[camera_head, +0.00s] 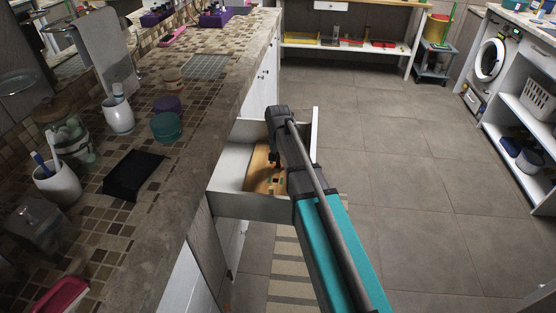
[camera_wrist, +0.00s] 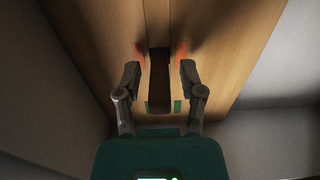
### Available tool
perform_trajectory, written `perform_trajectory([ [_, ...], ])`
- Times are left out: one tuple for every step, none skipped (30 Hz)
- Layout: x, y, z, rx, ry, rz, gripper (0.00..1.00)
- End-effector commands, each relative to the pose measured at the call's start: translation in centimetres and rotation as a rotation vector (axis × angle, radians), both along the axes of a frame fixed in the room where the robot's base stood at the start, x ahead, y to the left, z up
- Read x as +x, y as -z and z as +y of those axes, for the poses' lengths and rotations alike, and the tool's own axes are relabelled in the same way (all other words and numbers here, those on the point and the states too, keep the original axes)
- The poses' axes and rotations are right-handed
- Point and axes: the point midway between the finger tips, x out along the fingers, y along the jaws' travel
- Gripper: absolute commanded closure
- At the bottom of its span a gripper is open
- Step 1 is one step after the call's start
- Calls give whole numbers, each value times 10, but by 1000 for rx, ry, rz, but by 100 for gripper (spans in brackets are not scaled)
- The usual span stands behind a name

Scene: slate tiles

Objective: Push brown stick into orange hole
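A dark brown stick (camera_wrist: 160,85) lies lengthwise on a light wooden board (camera_wrist: 222,50) in the wrist view. Reddish-orange marks (camera_wrist: 140,48) flank its far end, and small green marks (camera_wrist: 177,107) flank its near end. I cannot tell an orange hole apart from these marks. My gripper (camera_wrist: 160,73) is open, one finger on each side of the stick, with visible gaps between. In the head view the board (camera_head: 258,165) lies inside an open white drawer (camera_head: 243,204). My gripper (camera_head: 277,162) reaches down over it, and my arm hides part of the board.
The drawer walls stand close around the board. The stone-topped counter (camera_head: 215,95) runs along the left, with a black cloth-like item (camera_head: 133,175), cups and jars on it. The tiled floor (camera_head: 400,150) to the right is clear. A washing machine (camera_head: 490,60) stands far right.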

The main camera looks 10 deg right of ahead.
Motion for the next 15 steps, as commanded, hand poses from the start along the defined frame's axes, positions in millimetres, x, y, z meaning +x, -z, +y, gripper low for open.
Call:
perform_trajectory([
  [0,0,0,0,0,0,44],
  [0,0,0,0,0,0,44],
  [0,0,0,0,0,0,44],
  [0,0,0,0,0,0,44],
  [0,0,0,0,0,0,44],
  [0,0,0,0,0,0,44],
  [0,0,0,0,0,0,44],
  [0,0,0,0,0,0,44],
  [0,0,0,0,0,0,44],
  [0,0,0,0,0,0,44],
  [0,-1,0,0,0,0,44],
  [0,-1,0,0,0,0,44],
  [0,-2,0,0,0,0,44],
  [0,-3,0,0,0,0,44],
  [0,-4,0,0,0,0,44],
])
